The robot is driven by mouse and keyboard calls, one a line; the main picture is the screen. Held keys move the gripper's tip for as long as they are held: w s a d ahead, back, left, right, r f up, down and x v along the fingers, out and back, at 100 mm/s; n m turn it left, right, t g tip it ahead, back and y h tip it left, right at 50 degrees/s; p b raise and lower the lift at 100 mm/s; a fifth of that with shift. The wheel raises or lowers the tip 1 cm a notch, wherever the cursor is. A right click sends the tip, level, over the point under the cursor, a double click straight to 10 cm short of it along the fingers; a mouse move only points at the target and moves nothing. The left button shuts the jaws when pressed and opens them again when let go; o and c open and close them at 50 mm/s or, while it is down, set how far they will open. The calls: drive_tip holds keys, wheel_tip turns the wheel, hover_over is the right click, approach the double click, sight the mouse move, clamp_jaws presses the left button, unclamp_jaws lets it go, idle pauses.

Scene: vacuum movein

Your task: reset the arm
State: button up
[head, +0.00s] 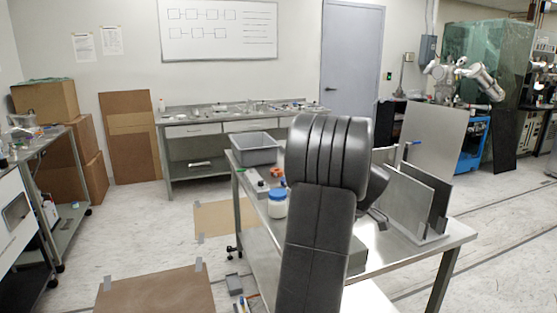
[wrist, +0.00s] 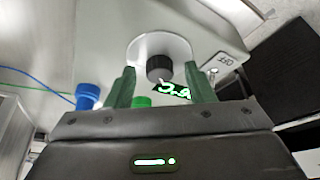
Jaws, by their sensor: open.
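In the wrist view my gripper (wrist: 162,84) is open, with its two green fingers apart. A black knob (wrist: 159,67) on a pale round plate (wrist: 165,43) shows between and beyond the fingers. I cannot tell whether the fingers touch anything. A light grey device body (wrist: 100,30) carries the plate. In the head view my own dark arm (head: 322,210) rises in the middle and hides the gripper and part of the table (head: 385,262).
A grey bin (head: 254,150) and a blue-lidded jar (head: 277,203) stand on the table left of my arm. Upright panels (head: 405,195) stand right of it. In the wrist view a blue connector (wrist: 88,95) with a cable and a green piece (wrist: 141,101) lie close by.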

drive_tip(key=v, duration=1.4)
drive_tip(key=x, duration=1.4)
drive_tip(key=shift+s+r+m+t+h, duration=0.1)
drive_tip(key=shift+m+t+h, duration=0.2)
drive_tip(key=shift+m, duration=0.8)
drive_tip(key=m+p, duration=0.1)
drive_tip(key=m, duration=0.2)
drive_tip(key=shift+a+t+h, duration=0.15)
drive_tip(key=shift+t+h, duration=0.25)
drive_tip(key=m+h, duration=0.1)
drive_tip(key=m, duration=0.1)
drive_tip(key=m+p, duration=0.1)
drive_tip(key=m, duration=0.1)
drive_tip(key=shift+a+m+h, duration=0.1)
drive_tip(key=shift+m+h, duration=0.3)
drive_tip(key=shift+a+m+h, duration=0.1)
drive_tip(key=shift+m+h, duration=0.7)
drive_tip(key=shift+m, duration=1.1)
drive_tip(key=shift+a+m+h+b, duration=0.1)
drive_tip(key=shift+m+h+b, duration=0.7)
drive_tip(key=shift+m, duration=1.2)
